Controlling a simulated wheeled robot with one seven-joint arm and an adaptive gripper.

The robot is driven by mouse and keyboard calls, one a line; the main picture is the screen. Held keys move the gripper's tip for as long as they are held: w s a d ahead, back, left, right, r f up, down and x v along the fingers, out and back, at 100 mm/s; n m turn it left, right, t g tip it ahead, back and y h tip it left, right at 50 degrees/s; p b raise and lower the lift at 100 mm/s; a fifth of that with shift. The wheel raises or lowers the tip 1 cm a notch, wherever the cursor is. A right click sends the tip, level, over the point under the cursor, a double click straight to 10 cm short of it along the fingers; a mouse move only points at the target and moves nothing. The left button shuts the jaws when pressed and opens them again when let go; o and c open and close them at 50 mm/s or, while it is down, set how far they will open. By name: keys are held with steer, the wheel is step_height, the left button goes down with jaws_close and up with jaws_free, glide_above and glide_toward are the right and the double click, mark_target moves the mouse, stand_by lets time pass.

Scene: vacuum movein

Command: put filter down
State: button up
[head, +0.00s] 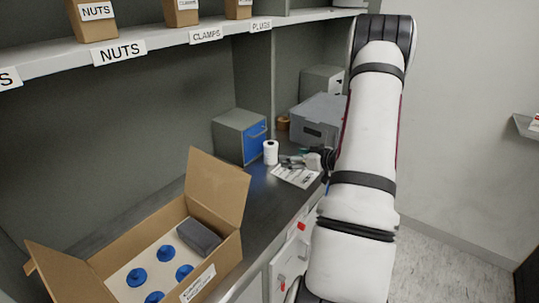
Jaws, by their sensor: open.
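A small white cylinder, which looks like the filter (270,153), stands upright on the dark counter (262,190) in front of the grey cabinet with a blue drawer. My gripper (285,160) is just right of it, small and dark in the head view, with its fingers toward the cylinder. The gripper is open. Whether the fingertips touch or reach around the cylinder cannot be told at this size. My arm comes down from the upper right and covers part of the counter's right end.
The grey cabinet (238,137) stands behind. A grey bin (318,120) is at the back right. A printed sheet (296,176) lies below my gripper. An open cardboard box (215,260) with blue suction cups and a grey block stands front left. A shelf (165,40) runs overhead.

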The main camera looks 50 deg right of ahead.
mark_target(276, 146)
steer(key=x, duration=0.6)
steer(key=shift+w, duration=0.2)
steer(key=shift+a+r+x, duration=0.1)
steer(key=shift+a+x, duration=0.05)
steer(key=shift+x, duration=0.75)
steer(key=shift+a+r+x, duration=0.1)
steer(key=shift+x, duration=0.8)
steer(key=shift+a+r+x, duration=0.1)
steer(key=shift+a+x, duration=0.05)
steer(key=shift+x, duration=0.8)
steer(key=shift+w, duration=0.15)
steer(key=c, duration=1.5)
steer(key=shift+o, duration=0.2)
steer(key=shift+r, duration=0.5)
steer(key=r, duration=0.1)
steer(key=s+r, duration=0.1)
steer(key=shift+d+r, duration=0.1)
steer(key=shift+r, duration=0.2)
steer(key=s, duration=0.5)
steer(key=s+r, duration=0.1)
steer(key=s, duration=0.4)
steer(key=s+d, duration=0.1)
steer(key=s, duration=0.4)
steer(key=shift+r, duration=0.2)
